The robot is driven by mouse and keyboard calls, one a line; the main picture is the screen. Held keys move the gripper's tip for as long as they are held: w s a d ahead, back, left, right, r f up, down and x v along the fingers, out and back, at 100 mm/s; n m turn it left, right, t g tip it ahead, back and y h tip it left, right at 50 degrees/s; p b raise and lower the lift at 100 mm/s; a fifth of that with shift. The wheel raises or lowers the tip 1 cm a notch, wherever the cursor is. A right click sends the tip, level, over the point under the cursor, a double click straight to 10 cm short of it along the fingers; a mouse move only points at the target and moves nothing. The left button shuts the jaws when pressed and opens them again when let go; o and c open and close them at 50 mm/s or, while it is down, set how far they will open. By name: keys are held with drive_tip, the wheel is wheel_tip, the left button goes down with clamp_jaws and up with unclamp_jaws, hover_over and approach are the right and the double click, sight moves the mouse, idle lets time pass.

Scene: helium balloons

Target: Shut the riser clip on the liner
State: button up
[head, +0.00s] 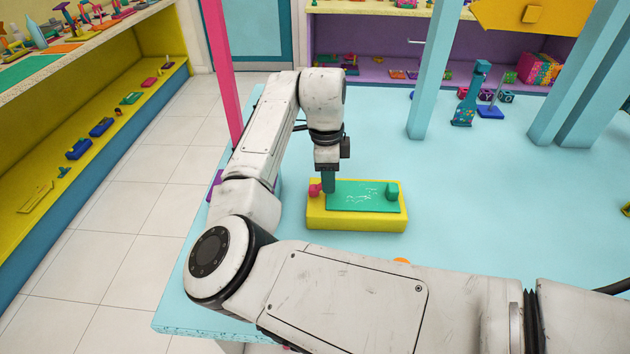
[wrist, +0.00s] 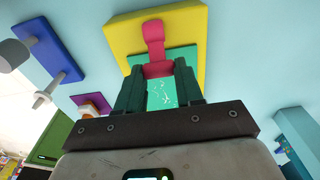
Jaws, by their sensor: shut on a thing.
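A yellow block (head: 352,220) lies on the light blue table, with a flat green sheet (head: 355,195), seemingly the liner, on top. A pink clip (head: 315,188) sits at the block's left end, and a green knob-like piece (head: 392,191) stands at the right end. In the wrist view, the pink clip (wrist: 154,35) reaches from the yellow block (wrist: 200,40) over the edge of the green sheet (wrist: 160,95). My gripper (head: 328,186) points down at that left end. Its dark green fingers (wrist: 158,74) are shut on the pink clip's end. The contact is partly hidden by the fingers.
A pink post (head: 221,75) rises behind my arm, and a light blue post (head: 435,75) stands to the right. A teal figure (head: 468,98) and a blue block (head: 490,112) stand farther back. The table (head: 510,220) right of the yellow block is clear.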

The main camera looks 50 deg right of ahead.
sight(336, 195)
drive_tip(key=shift+s+d+f, duration=0.15)
drive_tip(key=shift+s+f, duration=0.05)
drive_tip(key=shift+s, duration=0.05)
drive_tip(key=shift+s+d+f, duration=0.2)
drive_tip(key=shift+f, duration=0.3)
idle(0.3)
drive_tip(key=shift+s+d+f, duration=0.1)
drive_tip(key=shift+s+f, duration=0.05)
drive_tip(key=shift+f, duration=0.25)
drive_tip(key=shift+s+d+f, duration=0.1)
drive_tip(key=shift+s+f, duration=0.05)
drive_tip(key=shift+f, duration=0.4)
drive_tip(key=o, duration=0.9)
drive_tip(key=shift+o, duration=0.2)
